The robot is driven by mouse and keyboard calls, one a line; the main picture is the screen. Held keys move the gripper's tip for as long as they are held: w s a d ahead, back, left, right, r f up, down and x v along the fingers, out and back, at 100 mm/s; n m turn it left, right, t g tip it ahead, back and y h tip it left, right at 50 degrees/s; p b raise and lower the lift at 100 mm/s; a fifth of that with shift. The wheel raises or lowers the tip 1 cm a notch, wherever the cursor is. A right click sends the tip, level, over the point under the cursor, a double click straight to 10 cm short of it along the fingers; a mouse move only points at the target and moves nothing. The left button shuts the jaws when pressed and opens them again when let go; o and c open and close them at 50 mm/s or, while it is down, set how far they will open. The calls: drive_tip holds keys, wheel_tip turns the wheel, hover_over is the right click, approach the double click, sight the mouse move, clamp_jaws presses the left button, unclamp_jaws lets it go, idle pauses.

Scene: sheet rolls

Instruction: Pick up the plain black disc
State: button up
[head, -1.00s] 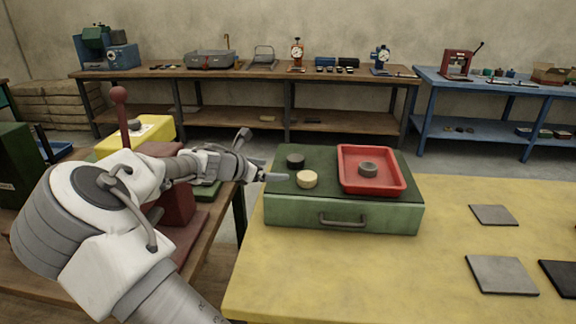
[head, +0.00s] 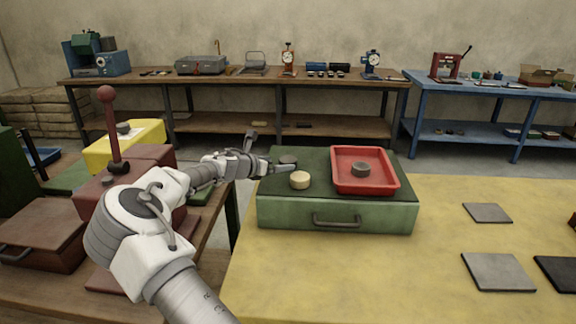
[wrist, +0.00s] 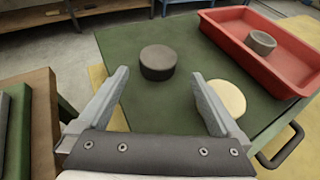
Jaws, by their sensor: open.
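The plain black disc (wrist: 158,62) lies on the dark green top of the green case, just beyond my open fingertips in the wrist view. In the head view the black disc (head: 288,160) is partly hidden behind my fingers. My gripper (wrist: 158,85) is open and empty, with the disc ahead of the gap between its fingers. In the head view my gripper (head: 284,167) reaches over the left part of the green case (head: 340,215).
A cream disc (head: 300,180) stands close to my right finger; it also shows in the wrist view (wrist: 228,97). A red tray (head: 392,182) holding a grey-brown ring-like disc (head: 361,169) sits at the right of the case. A handle (head: 337,219) juts from the case front.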

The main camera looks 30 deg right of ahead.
sight(284, 162)
drive_tip(key=shift+b+x, duration=0.5)
drive_tip(key=shift+x, duration=2.25)
drive_tip(key=shift+w+a+f, duration=0.1)
drive_tip(key=shift+w, duration=0.05)
drive_tip(key=shift+c, duration=0.3)
drive_tip(key=c, duration=1.3)
